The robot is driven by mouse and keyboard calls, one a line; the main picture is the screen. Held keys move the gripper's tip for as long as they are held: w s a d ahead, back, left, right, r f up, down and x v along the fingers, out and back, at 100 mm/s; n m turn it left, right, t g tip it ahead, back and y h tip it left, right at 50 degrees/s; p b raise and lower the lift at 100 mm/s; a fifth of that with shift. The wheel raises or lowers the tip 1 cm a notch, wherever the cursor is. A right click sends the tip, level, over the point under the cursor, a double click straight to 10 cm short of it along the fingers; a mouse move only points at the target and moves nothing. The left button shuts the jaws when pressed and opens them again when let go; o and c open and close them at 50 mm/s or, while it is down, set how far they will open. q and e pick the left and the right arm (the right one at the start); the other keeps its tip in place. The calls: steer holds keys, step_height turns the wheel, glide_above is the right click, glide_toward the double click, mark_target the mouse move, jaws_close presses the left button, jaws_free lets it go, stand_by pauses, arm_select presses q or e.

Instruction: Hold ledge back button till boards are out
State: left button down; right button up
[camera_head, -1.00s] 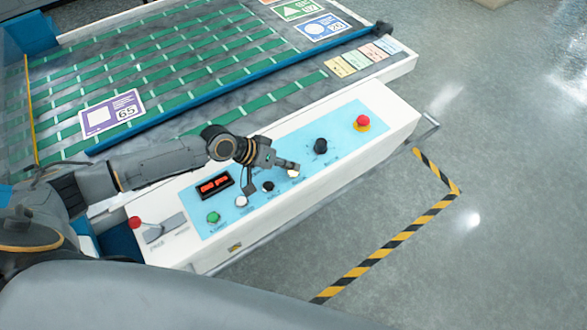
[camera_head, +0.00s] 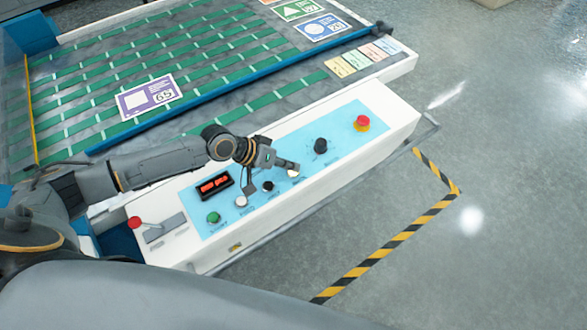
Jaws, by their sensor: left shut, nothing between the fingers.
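My left gripper (camera_head: 286,164) is shut and empty, its fingertips at a pale cream button (camera_head: 293,174) on the light blue control panel (camera_head: 340,133). The tips cover part of the button, and I cannot tell how far it is pressed. A purple-edged board (camera_head: 149,97) marked 65 lies on the green-striped belt bed (camera_head: 70,126), just beyond a long blue bar (camera_head: 230,91). A green board (camera_head: 294,9) and a blue board (camera_head: 321,27) lie at the bed's far right. My right gripper is not in view.
The panel also has a red digital display (camera_head: 214,186), green (camera_head: 213,218), white and black buttons, a black knob (camera_head: 320,146) and a red emergency stop (camera_head: 362,122). A red-knobbed lever (camera_head: 134,222) is at left. Striped tape (camera_head: 385,246) marks clear floor on the right.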

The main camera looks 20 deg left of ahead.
mark_target(290, 172)
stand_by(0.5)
arm_select(q)
steer(key=shift+r+p, duration=0.8)
steer(key=shift+r, duration=0.05)
step_height(290, 172, up, 5)
steer(key=p, duration=0.4)
steer(key=shift+p, duration=0.3)
steer(key=shift+f, duration=0.1)
